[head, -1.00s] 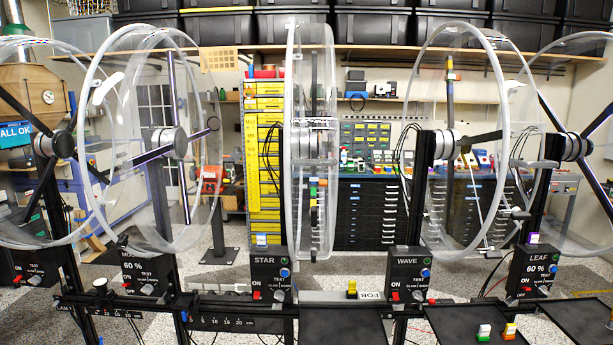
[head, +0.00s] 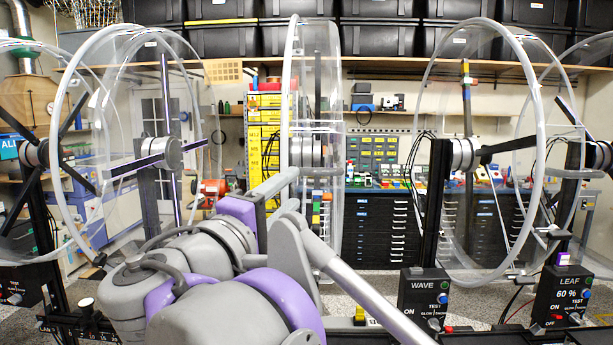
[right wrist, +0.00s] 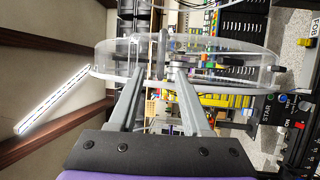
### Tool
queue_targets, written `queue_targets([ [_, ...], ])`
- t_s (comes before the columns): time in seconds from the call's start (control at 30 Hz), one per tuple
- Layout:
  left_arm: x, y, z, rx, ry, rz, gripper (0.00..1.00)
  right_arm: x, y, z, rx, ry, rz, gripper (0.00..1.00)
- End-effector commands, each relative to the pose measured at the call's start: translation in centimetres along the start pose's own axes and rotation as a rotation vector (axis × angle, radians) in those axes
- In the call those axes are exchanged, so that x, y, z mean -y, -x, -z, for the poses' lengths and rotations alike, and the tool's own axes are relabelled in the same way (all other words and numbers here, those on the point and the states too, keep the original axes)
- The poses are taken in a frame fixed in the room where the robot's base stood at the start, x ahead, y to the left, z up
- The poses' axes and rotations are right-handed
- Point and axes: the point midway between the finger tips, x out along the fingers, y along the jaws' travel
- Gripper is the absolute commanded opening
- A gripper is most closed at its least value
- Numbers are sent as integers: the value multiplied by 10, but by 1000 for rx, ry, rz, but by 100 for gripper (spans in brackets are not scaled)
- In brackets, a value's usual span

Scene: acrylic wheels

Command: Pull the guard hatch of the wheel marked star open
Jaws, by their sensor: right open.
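The star wheel (head: 311,95) is a clear acrylic drum, seen nearly edge-on in the middle of the head view. It lies sideways in the right wrist view (right wrist: 225,58), with its STAR box (right wrist: 266,112) at the right. My arm hides that box in the head view. My right gripper (head: 298,187) is in front of the wheel; its open fingers (right wrist: 157,75) reach the wheel's near side in the wrist view. A short grey bar (right wrist: 162,45) shows between the fingertips. I cannot clearly make out the hatch outline or any contact. My left gripper is not seen.
Another clear wheel (head: 160,60) stands close on the left. The wave wheel (head: 535,120) stands on the right, above its WAVE box (head: 424,294). Behind are yellow drawers (head: 268,105) and a dark drawer cabinet (head: 380,225).

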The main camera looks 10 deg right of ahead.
Motion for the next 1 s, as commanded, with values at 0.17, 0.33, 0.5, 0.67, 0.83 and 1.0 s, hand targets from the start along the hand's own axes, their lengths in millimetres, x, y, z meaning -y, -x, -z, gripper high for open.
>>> queue_targets([
  [0.17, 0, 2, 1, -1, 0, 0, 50, 0, -35, -2, 8, 3, 0, 48],
  [0.33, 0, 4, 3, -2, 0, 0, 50, 1, -66, -2, 6, 3, 0, 48],
  [0.5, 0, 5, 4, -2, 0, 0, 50, 1, -88, -2, 4, 2, 1, 48],
  [0.67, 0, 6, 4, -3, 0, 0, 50, 1, -96, -2, 2, 2, 2, 48],
  [0.83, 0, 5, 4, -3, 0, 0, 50, 2, -97, -2, 1, 2, 3, 48],
  [1.0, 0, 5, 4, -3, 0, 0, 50, 2, -97, -1, 1, 1, 3, 34],
])
